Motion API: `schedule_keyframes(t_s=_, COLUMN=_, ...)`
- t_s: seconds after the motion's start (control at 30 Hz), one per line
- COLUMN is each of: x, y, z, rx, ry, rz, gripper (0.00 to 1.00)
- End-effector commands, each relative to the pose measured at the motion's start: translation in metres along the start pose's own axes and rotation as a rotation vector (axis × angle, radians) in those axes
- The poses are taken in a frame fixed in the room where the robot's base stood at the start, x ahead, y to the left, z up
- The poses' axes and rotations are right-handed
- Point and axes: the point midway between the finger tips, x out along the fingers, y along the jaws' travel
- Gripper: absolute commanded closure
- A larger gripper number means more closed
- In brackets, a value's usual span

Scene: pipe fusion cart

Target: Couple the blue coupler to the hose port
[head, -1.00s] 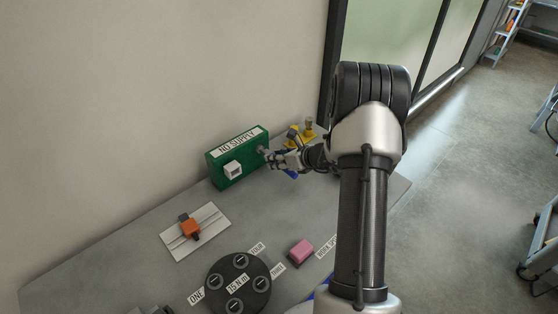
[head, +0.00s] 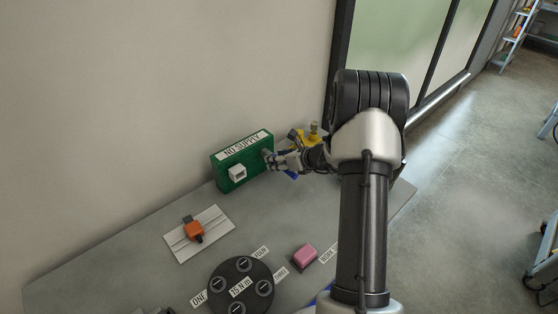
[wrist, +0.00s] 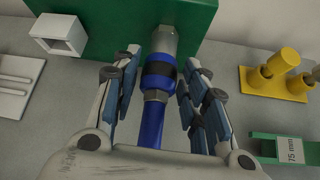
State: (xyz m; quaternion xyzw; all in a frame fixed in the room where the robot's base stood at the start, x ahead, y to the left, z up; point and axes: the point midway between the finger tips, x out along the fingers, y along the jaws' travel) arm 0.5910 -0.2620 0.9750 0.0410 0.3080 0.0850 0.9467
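The blue coupler (wrist: 159,74), with a black band and a grey nut below it, is in line with the grey hose port (wrist: 163,41) on the green box (wrist: 112,17). Its front end meets the port, with no clear gap showing. A blue hose (wrist: 152,125) runs back from it toward my wrist. My gripper (wrist: 165,75) is open, with one finger on each side of the coupler and narrow gaps between. In the head view, my gripper (head: 272,159) is at the right end of the green box (head: 243,163), and the coupler is mostly hidden.
A yellow fixture with posts (wrist: 275,75) and a green 75 mm block (wrist: 284,149) stand right of my gripper. A white square socket (wrist: 60,34) juts from the box. An orange clamp (head: 194,231), dark round turntable (head: 241,286) and pink block (head: 305,255) stand nearer on the table.

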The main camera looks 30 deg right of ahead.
Motion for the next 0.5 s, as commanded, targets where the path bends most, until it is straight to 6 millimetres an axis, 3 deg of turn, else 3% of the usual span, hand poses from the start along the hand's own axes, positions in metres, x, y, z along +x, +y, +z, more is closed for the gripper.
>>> schedule_keyframes(t_s=0.13, x=-0.0001, y=0.0000, z=-0.0002, rx=0.000, ry=0.000, rz=0.000, gripper=0.48)
schedule_keyframes(t_s=0.5, x=-0.0045, y=-0.0002, z=-0.0005, rx=0.000, ry=0.001, rz=-0.001, gripper=0.48)
